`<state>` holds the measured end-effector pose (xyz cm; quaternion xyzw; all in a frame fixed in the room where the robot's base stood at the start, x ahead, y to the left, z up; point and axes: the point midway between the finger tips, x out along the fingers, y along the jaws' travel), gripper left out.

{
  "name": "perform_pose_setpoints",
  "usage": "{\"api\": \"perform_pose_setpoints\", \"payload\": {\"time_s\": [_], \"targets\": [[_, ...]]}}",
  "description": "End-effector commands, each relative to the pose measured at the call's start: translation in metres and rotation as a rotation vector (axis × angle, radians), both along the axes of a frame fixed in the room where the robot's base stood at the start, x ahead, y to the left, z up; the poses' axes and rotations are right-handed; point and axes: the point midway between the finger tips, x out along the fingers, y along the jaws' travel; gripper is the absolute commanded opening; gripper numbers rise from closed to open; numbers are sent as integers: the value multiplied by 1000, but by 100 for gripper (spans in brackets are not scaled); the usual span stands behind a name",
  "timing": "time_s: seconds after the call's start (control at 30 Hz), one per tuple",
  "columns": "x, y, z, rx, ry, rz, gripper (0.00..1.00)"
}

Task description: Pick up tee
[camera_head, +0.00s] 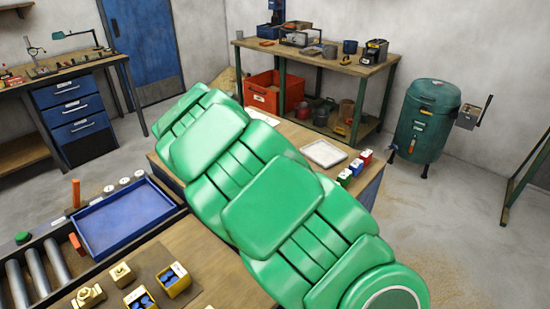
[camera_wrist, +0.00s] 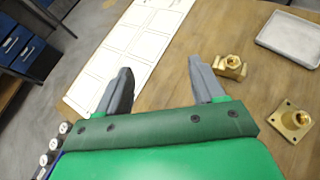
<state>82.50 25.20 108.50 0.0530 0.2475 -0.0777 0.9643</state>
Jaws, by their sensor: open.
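In the wrist view a brass fitting with a hexagonal middle and side arms, which looks like the tee (camera_wrist: 230,67), lies on the wooden table just right of my right finger. My gripper (camera_wrist: 160,70) is open and empty, with its two grey fingers spread over the table. A second brass fitting, with a square flange (camera_wrist: 293,120), lies farther right. In the head view my green arm crosses the middle and hides my gripper and these two fittings.
A white chart (camera_wrist: 128,45) lies beneath and left of the fingers. A shallow grey tray (camera_wrist: 291,38) is at the upper right. In the head view, a blue tray (camera_head: 125,215), yellow bins (camera_head: 174,280) and other brass fittings (camera_head: 88,295) are at the lower left.

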Motion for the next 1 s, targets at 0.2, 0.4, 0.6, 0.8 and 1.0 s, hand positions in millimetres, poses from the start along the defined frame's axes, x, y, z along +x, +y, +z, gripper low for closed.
{"api": "perform_pose_setpoints", "payload": {"time_s": [0.2,0.4,0.6,0.8,1.0], "targets": [[37,-27,2,-1,-7,161,68],[60,-51,5,-5,-20,313,68],[73,-77,7,-15,-38,467,68],[75,-106,9,-22,-58,621,68],[67,-138,9,-28,-81,769,68]]}}
